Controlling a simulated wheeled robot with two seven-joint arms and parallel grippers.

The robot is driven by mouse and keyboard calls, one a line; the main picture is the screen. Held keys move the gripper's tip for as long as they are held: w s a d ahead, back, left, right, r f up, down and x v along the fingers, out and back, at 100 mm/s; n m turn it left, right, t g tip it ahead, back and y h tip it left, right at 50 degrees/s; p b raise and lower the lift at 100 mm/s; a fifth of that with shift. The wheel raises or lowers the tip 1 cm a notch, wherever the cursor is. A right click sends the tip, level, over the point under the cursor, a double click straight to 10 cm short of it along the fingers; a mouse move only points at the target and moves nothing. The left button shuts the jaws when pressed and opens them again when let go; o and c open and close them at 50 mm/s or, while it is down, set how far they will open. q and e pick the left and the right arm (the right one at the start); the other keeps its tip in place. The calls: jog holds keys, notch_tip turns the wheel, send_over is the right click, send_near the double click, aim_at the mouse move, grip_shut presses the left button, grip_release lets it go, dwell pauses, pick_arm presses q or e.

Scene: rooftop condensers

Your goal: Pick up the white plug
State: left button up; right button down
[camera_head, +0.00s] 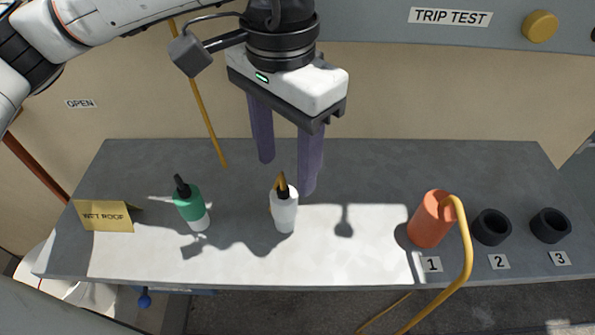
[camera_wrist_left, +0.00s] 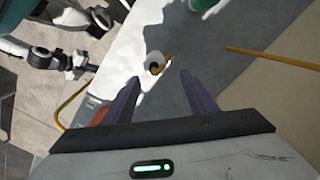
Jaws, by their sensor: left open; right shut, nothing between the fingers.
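The white plug (camera_head: 284,212) stands upright on the grey shelf, with a yellow-brown piece at its top. It also shows in the left wrist view (camera_wrist_left: 152,58), just beyond and between my fingertips. My left gripper (camera_head: 287,177) is open and empty, its two purple fingers pointing down above and slightly behind the plug. The fingers appear apart from it. In the left wrist view the gripper (camera_wrist_left: 160,77) spans wider than the plug. My right gripper is not clearly visible in either view.
A green-and-white plug (camera_head: 189,206) stands left of the white plug, and a yellow WET ROOF sign (camera_head: 104,216) at the far left. An orange plug (camera_head: 429,222) with a yellow cable stands at label 1. Black sockets (camera_head: 491,227) (camera_head: 550,225) sit at 2 and 3. The grey shelf (camera_head: 370,180) is bare behind.

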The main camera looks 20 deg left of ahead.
aim_at(285, 191)
pick_arm(q)
jog(key=f, duration=0.1)
jog(key=s+f, duration=0.1)
jog(key=f, duration=0.1)
jog(key=shift+f, duration=0.65)
jog(key=f, duration=0.1)
jog(key=f+p, duration=0.1)
jog(key=f, duration=0.3)
jog(key=shift+s+p, duration=0.3)
jog(key=shift+s, duration=0.1)
jog(key=shift+w+f, duration=0.1)
jog(key=shift+f, duration=0.15)
jog(key=c, duration=1.2)
pick_arm(e)
jog(key=shift+s+r, duration=0.3)
jog(key=shift+s, duration=0.2)
jog(key=shift+s+r, duration=0.25)
jog(key=shift+s, duration=0.2)
